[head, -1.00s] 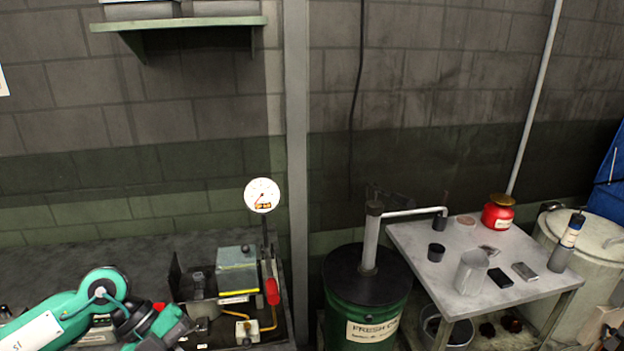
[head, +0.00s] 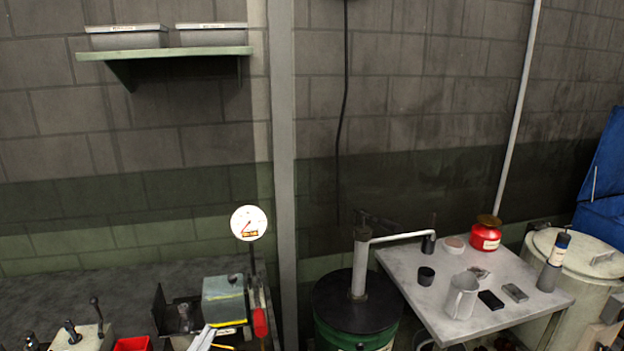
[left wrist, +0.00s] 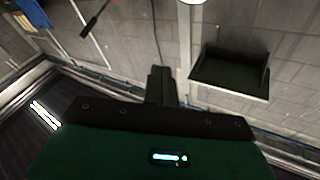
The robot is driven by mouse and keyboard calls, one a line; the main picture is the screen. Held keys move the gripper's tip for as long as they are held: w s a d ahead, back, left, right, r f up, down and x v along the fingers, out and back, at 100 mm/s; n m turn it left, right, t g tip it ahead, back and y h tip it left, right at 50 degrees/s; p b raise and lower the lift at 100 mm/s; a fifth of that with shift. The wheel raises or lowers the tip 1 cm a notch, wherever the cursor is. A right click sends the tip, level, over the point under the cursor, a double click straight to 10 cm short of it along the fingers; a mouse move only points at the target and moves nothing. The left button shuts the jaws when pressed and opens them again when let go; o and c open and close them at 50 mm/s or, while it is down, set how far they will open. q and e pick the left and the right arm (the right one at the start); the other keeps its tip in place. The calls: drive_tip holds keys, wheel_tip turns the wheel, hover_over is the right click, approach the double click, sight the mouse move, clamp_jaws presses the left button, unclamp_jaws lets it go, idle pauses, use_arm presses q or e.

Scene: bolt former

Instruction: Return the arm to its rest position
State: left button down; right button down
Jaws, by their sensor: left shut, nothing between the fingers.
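My left gripper (left wrist: 160,88) shows in the left wrist view, its two dark fingers together with nothing between them. The dark bar and green housing of the wrist fill the lower part of that view. The fingers point toward a grey block wall and touch nothing that I can see. In the head view I cannot make out my left arm or its gripper. My right gripper is in neither view.
In the head view, a bench machine with a round gauge (head: 249,222) and a red tray (head: 132,344) are at lower left. A green drum (head: 347,337) and a grey table (head: 420,300) with a jug (head: 461,296) stand to the right. A shelf (head: 165,53) hangs above.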

use_arm(q)
drive_tip(key=s+a+f+n+g+y, duration=0.3)
drive_tip(key=s+f+g+y, duration=0.1)
drive_tip(key=f, duration=0.4)
drive_tip(key=s+a+f+n+g+y, duration=0.2)
drive_tip(key=s+f+n+g+y, duration=0.1)
drive_tip(key=f, duration=0.4)
drive_tip(key=s+f+g, duration=0.4)
drive_tip(key=s+f, duration=0.1)
drive_tip(key=s, duration=0.3)
drive_tip(key=s+f+g, duration=0.5)
drive_tip(key=s, duration=0.3)
wheel_tip(320, 180, down, 31)
drive_tip(key=g, duration=0.1)
drive_tip(key=s+a+f+g, duration=0.1)
drive_tip(key=s+a+f, duration=0.1)
drive_tip(key=s+f, duration=1.7)
drive_tip(key=shift+s+a+f+m+h, duration=0.25)
drive_tip(key=shift+s+a+m+h, duration=0.05)
drive_tip(key=shift+m, duration=0.1)
